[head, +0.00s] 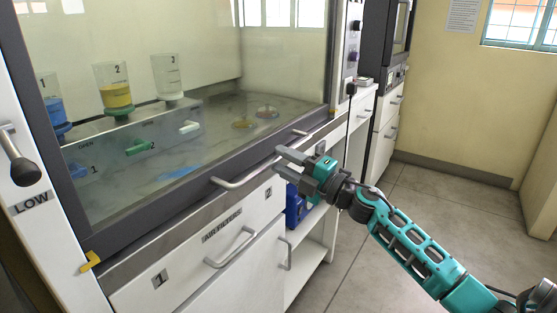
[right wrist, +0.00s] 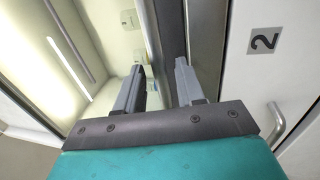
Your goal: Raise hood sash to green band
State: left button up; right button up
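The hood sash is a large glass pane in a dark frame (head: 180,192), seen in the head view. Its bottom rail sits low, close to the hood's front edge. A pale bar handle (head: 235,184) runs along the rail. I cannot make out a green band. My left gripper is out of view.
Behind the glass stand numbered containers with blue, yellow (head: 116,95) and clear contents. A yellow marker (head: 90,262) is at the sash's lower left. Drawer and cabinet handles (head: 231,247) stick out below. Floor (head: 370,260) at the right is clear.

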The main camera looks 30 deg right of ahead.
jog(key=shift+x, duration=0.95)
jog(key=shift+c, duration=0.4)
grip_shut()
